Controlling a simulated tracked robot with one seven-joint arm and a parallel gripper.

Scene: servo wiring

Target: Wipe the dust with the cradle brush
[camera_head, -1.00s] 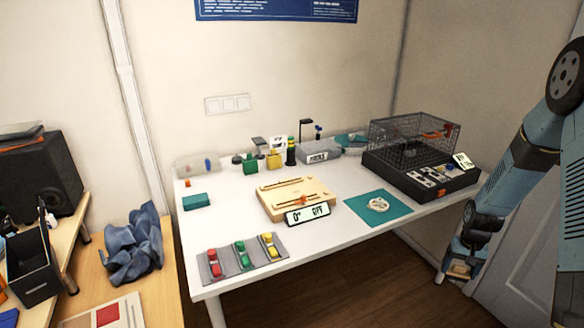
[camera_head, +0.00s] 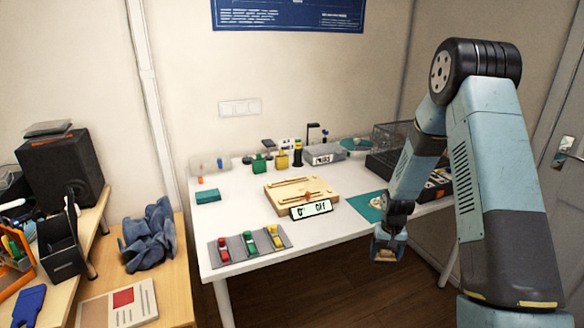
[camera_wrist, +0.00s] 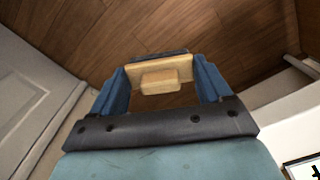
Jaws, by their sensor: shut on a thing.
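My gripper (camera_head: 388,252) is off the table's front edge, right of the wooden cradle, pointing down. In the wrist view my gripper (camera_wrist: 160,80) has its blue fingers shut on a tan wooden block with a smaller raised block, which I take to be the cradle brush (camera_wrist: 160,82). Its bristles are not clear. The wooden cradle (camera_head: 283,203) with dark slots lies mid-table, apart from the brush, with a small orange part on it. A display (camera_head: 311,209) stands at its front. I cannot make out dust.
The white table (camera_head: 233,230) has a tray of red, green and yellow parts (camera_head: 249,243) at front left. A teal mat (camera_head: 367,207) and a wire cage (camera_head: 393,138) stand right, partly behind my arm. Small containers line the back. Wooden floor (camera_wrist: 60,35) lies below my gripper.

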